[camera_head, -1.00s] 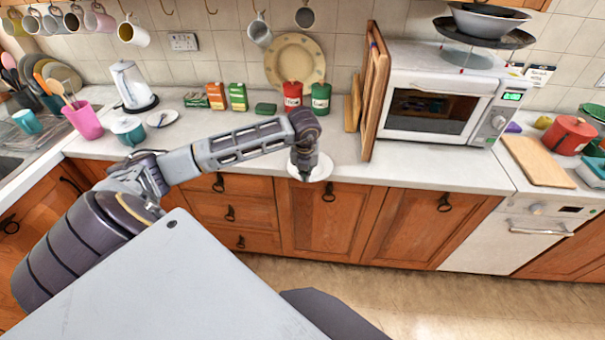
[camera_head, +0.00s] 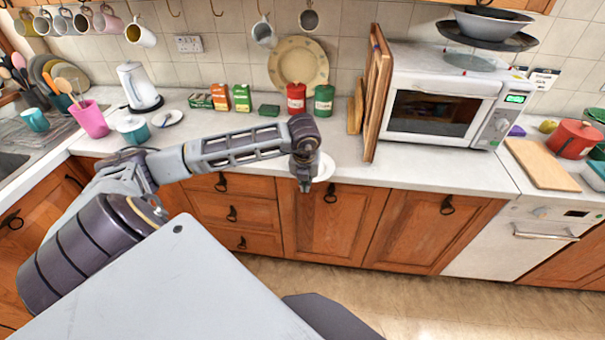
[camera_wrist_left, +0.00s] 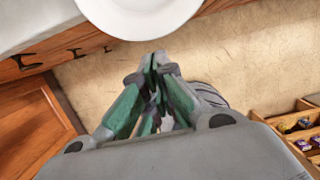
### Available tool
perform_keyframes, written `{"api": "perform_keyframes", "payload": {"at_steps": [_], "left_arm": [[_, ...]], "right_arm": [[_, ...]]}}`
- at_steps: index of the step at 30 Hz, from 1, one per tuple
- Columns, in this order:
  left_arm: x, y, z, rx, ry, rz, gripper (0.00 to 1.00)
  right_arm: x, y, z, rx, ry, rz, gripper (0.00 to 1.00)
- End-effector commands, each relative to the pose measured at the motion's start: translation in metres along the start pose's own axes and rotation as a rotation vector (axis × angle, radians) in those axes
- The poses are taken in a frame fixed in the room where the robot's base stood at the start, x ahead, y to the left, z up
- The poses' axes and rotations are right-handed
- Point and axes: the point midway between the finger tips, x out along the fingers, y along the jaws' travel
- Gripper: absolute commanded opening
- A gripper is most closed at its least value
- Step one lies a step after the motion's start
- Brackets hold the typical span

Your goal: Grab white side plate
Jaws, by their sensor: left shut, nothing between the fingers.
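The white side plate (camera_head: 325,167) lies at the front edge of the counter in the head view, partly hidden behind my left gripper. In the left wrist view the plate (camera_wrist_left: 140,12) shows at the top, cut off by the frame, and seems to overhang the counter edge. My left gripper (camera_head: 304,187) points down in front of the counter edge, close to the plate's near side. In the left wrist view its fingers (camera_wrist_left: 157,62) are together with nothing between them, just short of the plate's rim. My right gripper is in neither view.
The counter (camera_head: 255,140) is bare around the plate. A wooden board (camera_head: 376,92) and a microwave (camera_head: 440,98) stand to the right. Red (camera_head: 296,98) and green (camera_head: 323,100) canisters stand behind. Drawers and cupboards are below.

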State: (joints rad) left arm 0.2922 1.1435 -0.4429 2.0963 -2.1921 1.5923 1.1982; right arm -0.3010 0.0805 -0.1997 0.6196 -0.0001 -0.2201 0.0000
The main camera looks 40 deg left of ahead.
Motion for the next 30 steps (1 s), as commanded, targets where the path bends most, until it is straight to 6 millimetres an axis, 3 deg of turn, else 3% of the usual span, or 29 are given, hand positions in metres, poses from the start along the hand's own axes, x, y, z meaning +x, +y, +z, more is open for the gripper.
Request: {"api": "perform_keyframes", "payload": {"at_steps": [18,30], "left_arm": [[-0.013,0.0,-0.061,0.002,0.0,0.001,0.0],[-0.015,0.0,-0.069,0.0,0.001,0.0,0.0]], "right_arm": [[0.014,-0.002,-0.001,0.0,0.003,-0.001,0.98],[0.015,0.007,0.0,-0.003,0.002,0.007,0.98]]}}
